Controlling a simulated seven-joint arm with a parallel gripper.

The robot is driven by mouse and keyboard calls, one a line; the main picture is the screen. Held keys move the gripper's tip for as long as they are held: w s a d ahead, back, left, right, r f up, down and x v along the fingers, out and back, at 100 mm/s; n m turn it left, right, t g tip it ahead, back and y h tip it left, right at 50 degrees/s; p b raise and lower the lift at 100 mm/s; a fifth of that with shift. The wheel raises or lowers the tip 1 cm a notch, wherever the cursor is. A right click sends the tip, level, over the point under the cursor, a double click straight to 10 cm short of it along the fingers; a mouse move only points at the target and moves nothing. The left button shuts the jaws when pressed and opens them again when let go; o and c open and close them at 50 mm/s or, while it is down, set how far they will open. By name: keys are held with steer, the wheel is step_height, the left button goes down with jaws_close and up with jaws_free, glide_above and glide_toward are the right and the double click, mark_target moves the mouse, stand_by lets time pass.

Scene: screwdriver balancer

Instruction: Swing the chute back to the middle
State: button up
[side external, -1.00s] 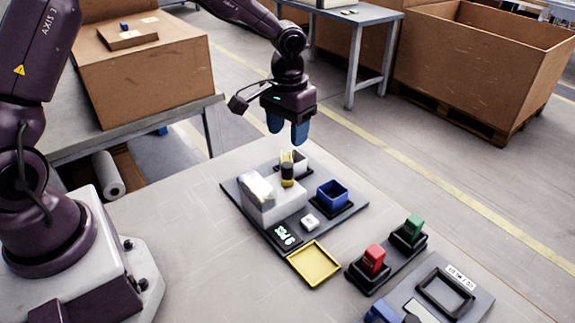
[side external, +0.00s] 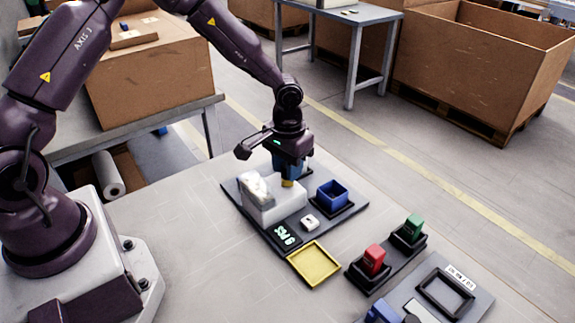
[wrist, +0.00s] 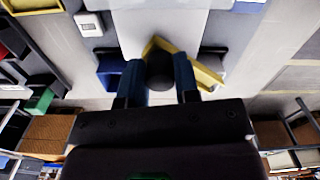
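The yellow chute (wrist: 205,75) shows as an angled piece in the wrist view, with a dark round knob (wrist: 160,72) at its near side. In the side view only a small yellow part of the chute (side external: 288,183) shows below my gripper (side external: 287,172), beside the white block (side external: 272,205). My gripper's blue fingers (wrist: 158,78) are down on either side of the knob, spaced apart. Whether they touch it is not clear. The gripper hides most of the knob in the side view.
A blue bin (side external: 332,194) stands right of the white block. A white button (side external: 310,222), a lit display (side external: 286,235) and a yellow tray (side external: 314,263) lie nearer. Red (side external: 374,260) and green (side external: 413,228) blocks sit in black holders farther right.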

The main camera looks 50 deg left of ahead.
jaws_close()
steer(key=shift+m, duration=0.3)
steer(key=m, duration=1)
stand_by(0.4)
steer(key=o, duration=0.5)
jaws_free()
